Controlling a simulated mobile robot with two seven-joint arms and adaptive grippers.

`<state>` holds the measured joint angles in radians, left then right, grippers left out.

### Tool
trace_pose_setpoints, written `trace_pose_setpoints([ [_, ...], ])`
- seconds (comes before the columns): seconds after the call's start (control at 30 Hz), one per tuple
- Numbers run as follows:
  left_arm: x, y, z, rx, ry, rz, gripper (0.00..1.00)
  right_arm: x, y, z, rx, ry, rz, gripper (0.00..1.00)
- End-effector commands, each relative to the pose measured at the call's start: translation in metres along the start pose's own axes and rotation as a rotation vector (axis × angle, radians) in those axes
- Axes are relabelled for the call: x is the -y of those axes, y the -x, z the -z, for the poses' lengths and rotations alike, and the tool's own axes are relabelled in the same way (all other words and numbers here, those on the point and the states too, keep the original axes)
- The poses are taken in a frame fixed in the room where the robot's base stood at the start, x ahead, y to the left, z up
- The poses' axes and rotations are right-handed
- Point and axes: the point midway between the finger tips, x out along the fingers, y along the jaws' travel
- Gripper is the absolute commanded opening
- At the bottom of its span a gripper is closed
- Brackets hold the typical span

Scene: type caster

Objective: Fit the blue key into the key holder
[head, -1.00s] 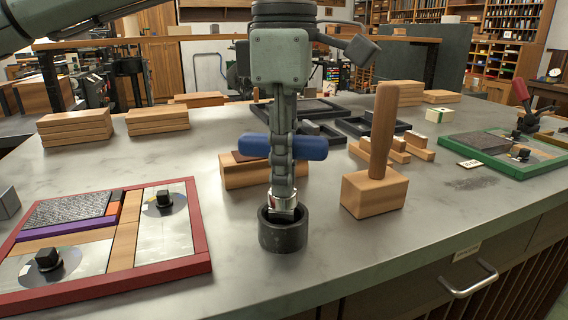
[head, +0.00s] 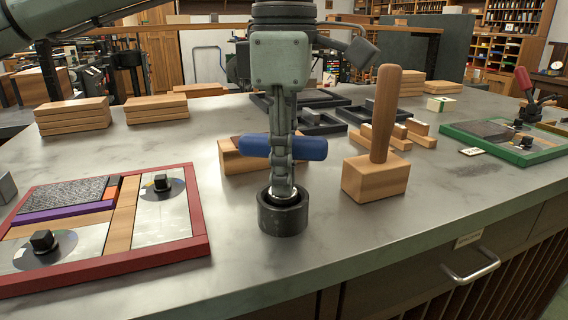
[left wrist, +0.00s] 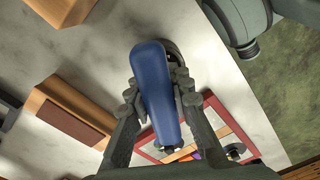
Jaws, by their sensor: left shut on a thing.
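The blue key (head: 312,148) has a thick blue crossbar handle, lying level in the head view. My left gripper (head: 283,160) is shut on it, pointing down. In the left wrist view the handle (left wrist: 156,92) lies between the two fingers (left wrist: 158,98). The key holder (head: 283,214) is a short dark round cup standing on the bench directly below the gripper. The key's lower end is at the cup's mouth and seems to be inside it. A pale metal part shows at the rim. How deep the key sits is hidden by the fingers and cup wall. My right gripper is not in view.
A wooden mallet (head: 374,180) stands close to the right of the cup. A wooden block (head: 230,158) lies just behind it. A red-framed board (head: 203,222) is at the left, a green-framed one (head: 520,155) at the right. The bench front is clear.

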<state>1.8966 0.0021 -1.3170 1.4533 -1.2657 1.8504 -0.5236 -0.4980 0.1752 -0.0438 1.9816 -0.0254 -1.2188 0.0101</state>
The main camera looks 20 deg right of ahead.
Motion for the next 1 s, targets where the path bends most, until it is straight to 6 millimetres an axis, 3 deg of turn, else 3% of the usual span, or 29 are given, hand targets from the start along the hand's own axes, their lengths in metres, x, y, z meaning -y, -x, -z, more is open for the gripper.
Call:
trace_pose_setpoints([
  [0.07, 0.000, -0.003, 0.000, 0.000, 0.000, 0.000, 0.00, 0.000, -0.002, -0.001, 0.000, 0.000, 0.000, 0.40],
  [0.1, 0.000, -0.001, 0.000, 0.000, 0.000, -0.001, 0.24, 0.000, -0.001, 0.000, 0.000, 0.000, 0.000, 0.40],
  [0.27, 0.000, -0.001, 0.000, 0.000, 0.000, 0.000, 0.44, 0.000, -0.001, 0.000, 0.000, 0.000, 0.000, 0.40],
  [0.67, 0.000, 0.006, 0.000, -0.001, 0.001, -0.001, 0.44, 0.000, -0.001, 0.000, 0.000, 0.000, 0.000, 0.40],
  [1.0, 0.000, 0.074, -0.001, 0.000, 0.001, -0.002, 0.44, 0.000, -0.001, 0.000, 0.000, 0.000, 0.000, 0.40],
])
